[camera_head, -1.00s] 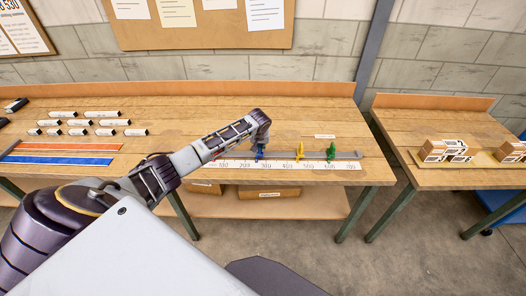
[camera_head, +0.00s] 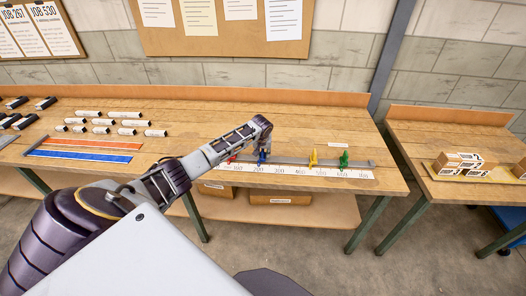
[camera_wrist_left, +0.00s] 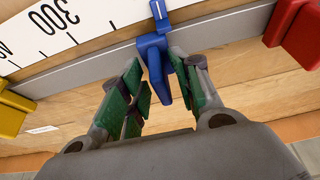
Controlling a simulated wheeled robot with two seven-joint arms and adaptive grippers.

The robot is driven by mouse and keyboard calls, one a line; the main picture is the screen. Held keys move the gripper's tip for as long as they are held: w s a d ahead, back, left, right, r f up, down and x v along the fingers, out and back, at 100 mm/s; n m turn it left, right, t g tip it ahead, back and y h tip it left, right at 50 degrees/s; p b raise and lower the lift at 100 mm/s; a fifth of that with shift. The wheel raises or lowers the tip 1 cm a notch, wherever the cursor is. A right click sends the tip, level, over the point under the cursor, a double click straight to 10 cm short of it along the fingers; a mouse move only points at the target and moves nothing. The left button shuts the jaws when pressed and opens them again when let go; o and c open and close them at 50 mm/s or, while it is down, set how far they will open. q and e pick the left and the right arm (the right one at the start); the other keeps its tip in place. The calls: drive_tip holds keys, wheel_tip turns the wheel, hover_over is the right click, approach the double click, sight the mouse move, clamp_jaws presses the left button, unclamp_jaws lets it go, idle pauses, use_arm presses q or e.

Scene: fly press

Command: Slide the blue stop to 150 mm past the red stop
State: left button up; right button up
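The blue stop (camera_head: 262,157) stands on the rail behind the printed scale, near the 200 mark. The red stop (camera_head: 232,158) is to its left, partly hidden by my arm. My left gripper (camera_head: 263,146) is down at the blue stop. In the left wrist view the blue stop (camera_wrist_left: 157,62) stands between the green finger pads. The red stop (camera_wrist_left: 299,32) is at the right there. My right gripper is not in view.
A yellow stop (camera_head: 313,158) and a green stop (camera_head: 343,160) are on the rail to the right. The scale (camera_head: 320,173) runs along the bench's front. Orange (camera_head: 95,143) and blue strips (camera_head: 85,155) lie at left. A second bench (camera_head: 420,205) stands at right.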

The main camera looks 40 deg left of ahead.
use_arm(q)
drive_tip(key=shift+f, duration=0.1)
drive_tip(key=shift+s+r, duration=0.1)
drive_tip(key=shift+r, duration=0.55)
drive_tip(key=v, duration=1)
drive_tip(key=shift+s+d+r, duration=0.2)
drive_tip(key=shift+s+r, duration=0.05)
drive_tip(key=shift+r, duration=0.1)
idle(0.3)
